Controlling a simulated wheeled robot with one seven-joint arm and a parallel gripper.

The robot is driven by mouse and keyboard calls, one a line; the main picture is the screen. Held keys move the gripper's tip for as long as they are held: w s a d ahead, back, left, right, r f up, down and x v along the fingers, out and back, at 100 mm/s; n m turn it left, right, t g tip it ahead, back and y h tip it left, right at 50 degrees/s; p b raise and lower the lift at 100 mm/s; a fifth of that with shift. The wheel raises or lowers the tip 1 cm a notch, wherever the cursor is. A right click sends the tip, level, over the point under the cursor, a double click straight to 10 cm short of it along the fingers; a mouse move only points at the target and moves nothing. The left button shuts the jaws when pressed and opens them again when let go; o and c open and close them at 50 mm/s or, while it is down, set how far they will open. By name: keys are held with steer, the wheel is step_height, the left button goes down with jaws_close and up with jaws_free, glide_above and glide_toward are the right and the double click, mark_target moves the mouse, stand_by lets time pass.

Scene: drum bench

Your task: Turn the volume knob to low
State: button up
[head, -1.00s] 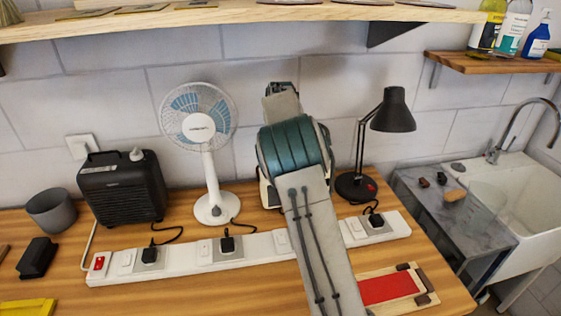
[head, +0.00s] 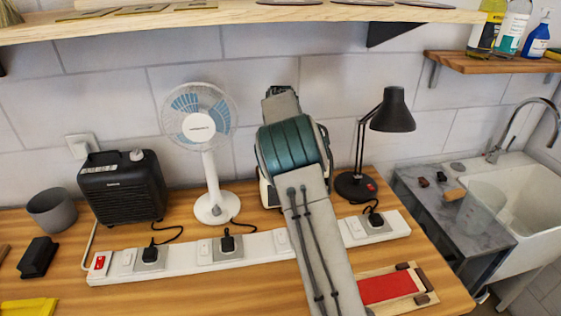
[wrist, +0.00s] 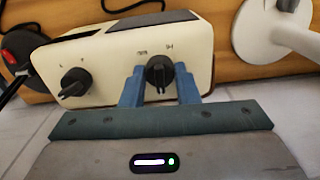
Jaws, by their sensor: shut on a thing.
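A cream-coloured box with two black knobs shows in the wrist view (wrist: 112,62), which is turned over. In the head view my arm hides most of the box, and only a cream edge (head: 266,192) shows beside it. One black knob (wrist: 159,73) sits between the two blue fingers of my gripper (wrist: 160,86), which are shut on it. Its ridge points down in the wrist picture. The other black knob (wrist: 75,82) is free, to the left. Small marks stand by both knobs, too small to read, so I cannot tell which is the volume knob.
A white fan (head: 210,208) and a black desk lamp (head: 354,187) stand on either side of the box. A white power strip (head: 185,262) with plugs and cables runs along the front. A black heater (head: 122,188) stands at the left. A shelf (head: 240,14) hangs above.

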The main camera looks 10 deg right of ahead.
steer(key=m+p, duration=0.2)
steer(key=m, duration=0.4)
steer(key=shift+r, duration=0.15)
steer(key=m+p, duration=0.1)
steer(key=m, duration=0.3)
steer(key=shift+m+p, duration=0.35)
steer(key=shift+m, duration=1.25)
steer(key=o, duration=1)
step_height(320, 180, up, 14)
steer(key=shift+f+b, duration=0.2)
steer(key=shift+b, duration=0.5)
